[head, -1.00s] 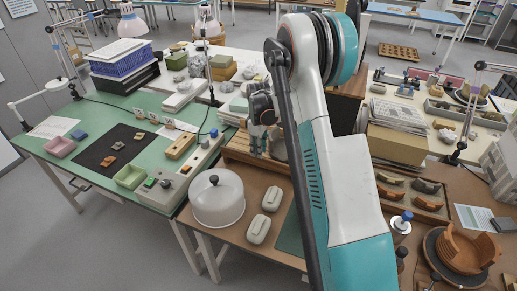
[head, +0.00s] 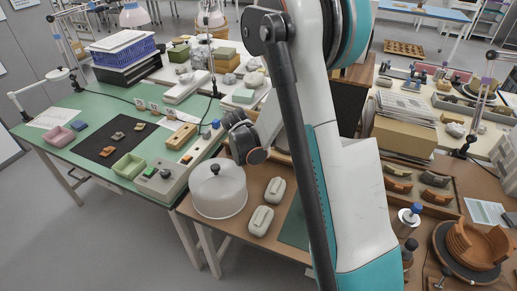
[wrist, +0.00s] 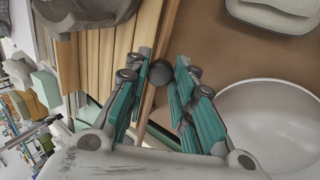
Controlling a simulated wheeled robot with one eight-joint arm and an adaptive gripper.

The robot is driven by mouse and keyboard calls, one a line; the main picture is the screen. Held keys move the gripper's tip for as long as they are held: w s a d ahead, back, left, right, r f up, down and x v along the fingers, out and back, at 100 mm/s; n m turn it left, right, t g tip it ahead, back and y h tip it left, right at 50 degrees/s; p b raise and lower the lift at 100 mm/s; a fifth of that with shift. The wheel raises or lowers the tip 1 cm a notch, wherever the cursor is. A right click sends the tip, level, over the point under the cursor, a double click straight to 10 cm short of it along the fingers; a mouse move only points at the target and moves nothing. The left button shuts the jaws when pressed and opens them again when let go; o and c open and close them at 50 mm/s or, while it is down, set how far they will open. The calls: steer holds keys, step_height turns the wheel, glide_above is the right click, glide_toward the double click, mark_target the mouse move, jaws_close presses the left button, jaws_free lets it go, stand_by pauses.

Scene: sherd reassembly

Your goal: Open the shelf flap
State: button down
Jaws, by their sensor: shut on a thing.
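In the wrist view my gripper (wrist: 162,85) has its teal-padded fingers on either side of a dark round knob (wrist: 160,72), closed on it. The knob sits at a narrow wooden edge beside pale wooden slats (wrist: 97,65), which look like part of the shelf flap. How far the flap stands open cannot be told. In the head view my dark wrist is just right of and behind the white dome (head: 218,192); my fingertips, the knob and most of the slatted wood are hidden by my arm.
The dome also fills the lower right of the wrist view (wrist: 270,115), close to my fingers. Two pale oval blocks (head: 275,190) (head: 261,220) lie on the brown table. A grey control box (head: 160,178) stands on the green table to the left.

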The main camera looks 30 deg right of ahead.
steer(key=shift+s+a+f+b, duration=0.45)
steer(key=shift+a+f+b, duration=0.15)
steer(key=shift+f, duration=0.05)
steer(key=shift+s+a+f+b, duration=0.45)
steer(key=shift+a+f+b, duration=0.1)
steer(key=shift+f, duration=0.05)
steer(key=shift+d, duration=0.1)
steer(key=c, duration=1.8)
jaws_free()
steer(key=o, duration=0.5)
steer(key=shift+w+d+f, duration=0.1)
steer(key=shift+w+d, duration=0.1)
steer(key=shift+d, duration=0.05)
steer(key=shift+c, duration=0.2)
steer(key=shift+s+a, duration=0.1)
steer(key=v, duration=1.2)
